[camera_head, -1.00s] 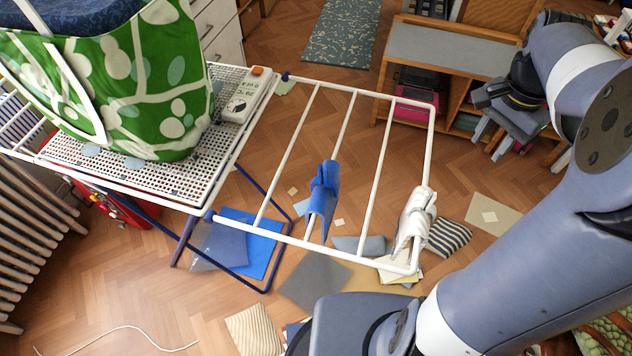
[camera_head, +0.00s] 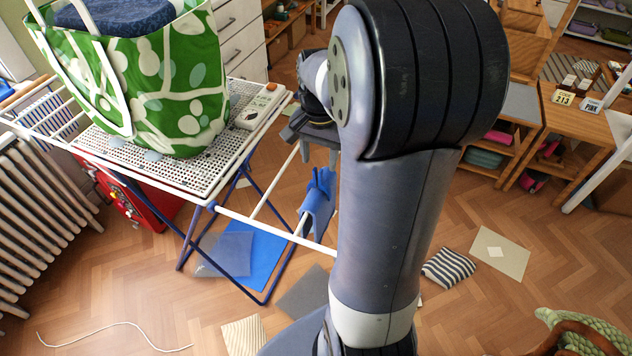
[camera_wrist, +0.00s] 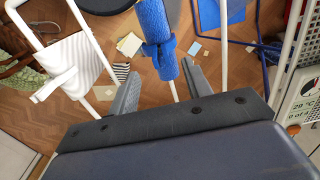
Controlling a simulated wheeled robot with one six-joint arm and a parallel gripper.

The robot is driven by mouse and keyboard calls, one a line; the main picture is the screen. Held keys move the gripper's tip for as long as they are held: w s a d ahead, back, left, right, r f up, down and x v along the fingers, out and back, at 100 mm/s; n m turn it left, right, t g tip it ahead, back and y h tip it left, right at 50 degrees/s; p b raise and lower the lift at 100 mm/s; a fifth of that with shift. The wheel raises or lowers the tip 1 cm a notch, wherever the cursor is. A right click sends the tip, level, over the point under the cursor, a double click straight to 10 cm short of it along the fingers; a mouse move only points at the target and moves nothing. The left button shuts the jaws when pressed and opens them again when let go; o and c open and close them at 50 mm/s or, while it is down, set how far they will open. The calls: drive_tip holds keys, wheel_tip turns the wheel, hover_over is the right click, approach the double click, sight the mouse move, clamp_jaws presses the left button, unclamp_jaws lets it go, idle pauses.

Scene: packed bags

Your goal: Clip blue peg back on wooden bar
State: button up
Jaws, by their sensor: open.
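A blue cloth-like item (camera_head: 318,203) hangs on a white bar of the drying rack. It also shows in the wrist view (camera_wrist: 153,22), with a blue band or clip-like part (camera_wrist: 163,58) around its lower end. I cannot tell whether that part is the blue peg. My gripper (camera_head: 319,154) is open and empty above the rack, just beyond the blue item. In the wrist view, its fingers (camera_wrist: 161,72) are spread either side of the bar's line, with the blue item ahead of them. No wooden bar can be made out; the rack's bars look white.
A white cloth (camera_wrist: 75,62) hangs on the rack's outer bar. Papers and cloths lie on the floor. A radiator (camera_head: 45,200) is at left.

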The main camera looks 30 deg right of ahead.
sight(318, 170)
drive_tip(key=shift+a+f+p, duration=0.15)
drive_tip(key=shift+f+p, duration=0.25)
drive_tip(key=shift+f, duration=2.35)
drive_tip(key=shift+c, duration=0.5)
